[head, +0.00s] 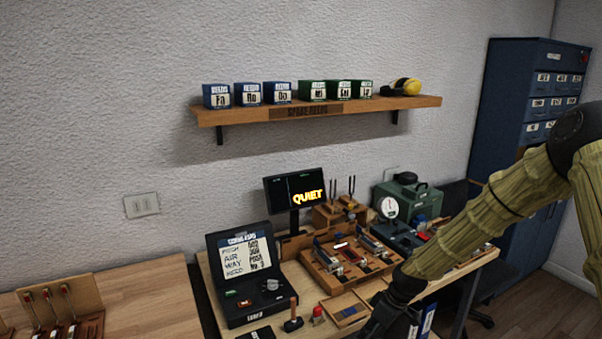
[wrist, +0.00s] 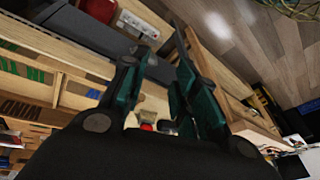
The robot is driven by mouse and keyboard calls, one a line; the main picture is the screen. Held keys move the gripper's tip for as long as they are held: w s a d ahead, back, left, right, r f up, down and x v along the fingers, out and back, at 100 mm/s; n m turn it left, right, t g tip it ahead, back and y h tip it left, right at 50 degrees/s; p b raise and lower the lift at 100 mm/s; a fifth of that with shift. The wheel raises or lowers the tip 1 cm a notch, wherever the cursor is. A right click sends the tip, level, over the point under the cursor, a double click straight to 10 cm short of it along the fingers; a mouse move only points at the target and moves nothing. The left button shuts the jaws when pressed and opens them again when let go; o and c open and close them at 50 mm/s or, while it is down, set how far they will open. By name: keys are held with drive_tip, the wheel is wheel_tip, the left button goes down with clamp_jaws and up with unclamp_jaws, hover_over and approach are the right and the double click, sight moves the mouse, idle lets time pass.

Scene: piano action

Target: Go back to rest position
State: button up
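My gripper (wrist: 160,85) shows in the wrist view with its two dark green fingers apart and nothing visible between them. In the head view my arm reaches in from the right, and the dark gripper (head: 388,322) hangs low at the bottom edge, by the front right of the workbench. Its fingertips are cut off there. In the wrist view a small red-topped item lies beyond the base of the fingers, too small to name.
The workbench (head: 205,285) holds a black case (head: 246,275), a wooden fixture (head: 345,258), a small monitor (head: 294,188) and a round dial gauge (head: 388,208). A shelf (head: 420,102) with several boxes hangs above. A blue cabinet (head: 500,100) stands right. Floor (head: 560,305) shows at lower right.

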drive_tip(key=s+f+m+h, duration=0.1)
drive_tip(key=s+f+m, duration=0.1)
drive_tip(key=s+f, duration=0.65)
drive_tip(key=s+f+m+h+b, duration=0.1)
drive_tip(key=s+f+m, duration=0.35)
drive_tip(key=s, duration=0.75)
drive_tip(key=s+f+m, duration=0.1)
drive_tip(key=s+f, duration=0.7)
drive_tip(key=s, duration=0.2)
drive_tip(key=s+d+m+h, duration=0.1)
drive_tip(key=s+d+m, duration=0.1)
drive_tip(key=s, duration=1)
drive_tip(key=shift+s+d+f+m+g+h+b, duration=0.15)
drive_tip(key=shift+d+f+m+g+h+b, duration=0.2)
drive_tip(key=shift+d+g+h+b, duration=0.1)
